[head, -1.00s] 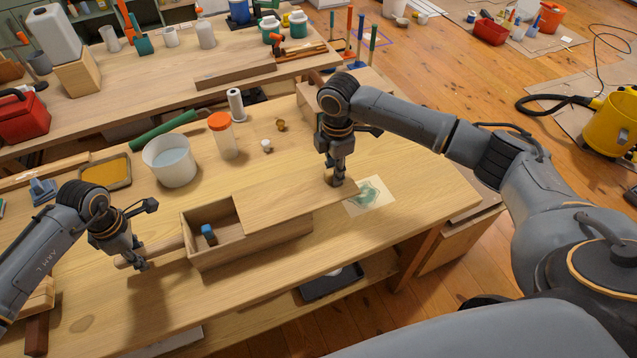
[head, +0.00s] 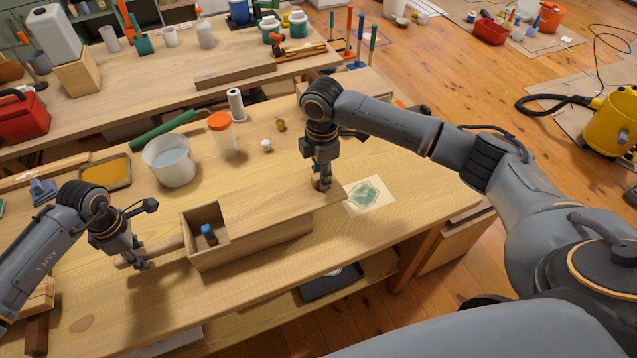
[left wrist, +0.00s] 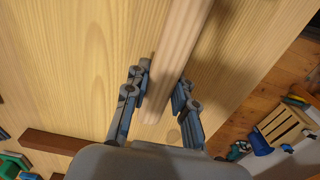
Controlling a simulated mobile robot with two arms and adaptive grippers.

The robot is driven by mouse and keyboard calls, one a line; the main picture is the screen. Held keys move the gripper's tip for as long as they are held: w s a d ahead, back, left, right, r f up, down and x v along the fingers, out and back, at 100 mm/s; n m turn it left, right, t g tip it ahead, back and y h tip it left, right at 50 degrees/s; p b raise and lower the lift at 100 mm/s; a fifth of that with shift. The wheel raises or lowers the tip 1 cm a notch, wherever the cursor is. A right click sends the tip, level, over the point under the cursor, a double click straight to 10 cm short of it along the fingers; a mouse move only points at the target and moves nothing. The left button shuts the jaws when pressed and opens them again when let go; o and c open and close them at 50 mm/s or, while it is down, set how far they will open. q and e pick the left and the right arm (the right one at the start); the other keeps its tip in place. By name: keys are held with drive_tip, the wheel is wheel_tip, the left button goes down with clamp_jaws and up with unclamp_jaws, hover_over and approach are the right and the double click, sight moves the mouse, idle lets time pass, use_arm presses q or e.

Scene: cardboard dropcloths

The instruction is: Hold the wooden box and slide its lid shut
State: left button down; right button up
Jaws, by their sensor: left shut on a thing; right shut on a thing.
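The wooden box (head: 246,254) sits on the bench, open at its left end. A blue-topped small item (head: 208,231) shows inside the opening. The wooden lid (head: 265,205) covers the rest of the box and sticks out a little past its right end. My right gripper (head: 322,187) is shut on the right end of the lid. My left gripper (head: 140,264) is shut on the box's round wooden handle (head: 160,250) at the box's left end. The left wrist view shows the handle (left wrist: 181,55) between the fingers (left wrist: 160,105).
A white bucket (head: 170,165), an orange-lidded jar (head: 221,140) and a yellow tray (head: 105,172) stand behind the box. A paper with a green stain (head: 370,195) lies right of the lid. The bench front is clear.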

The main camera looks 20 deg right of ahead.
sight(285, 196)
drive_tip(key=shift+a, duration=1.05)
drive_tip(key=shift+a, duration=2.55)
drive_tip(key=shift+a, duration=1.1)
drive_tip(key=o, duration=1)
drive_tip(key=shift+d+r, duration=0.1)
drive_tip(key=shift+r, duration=3.4)
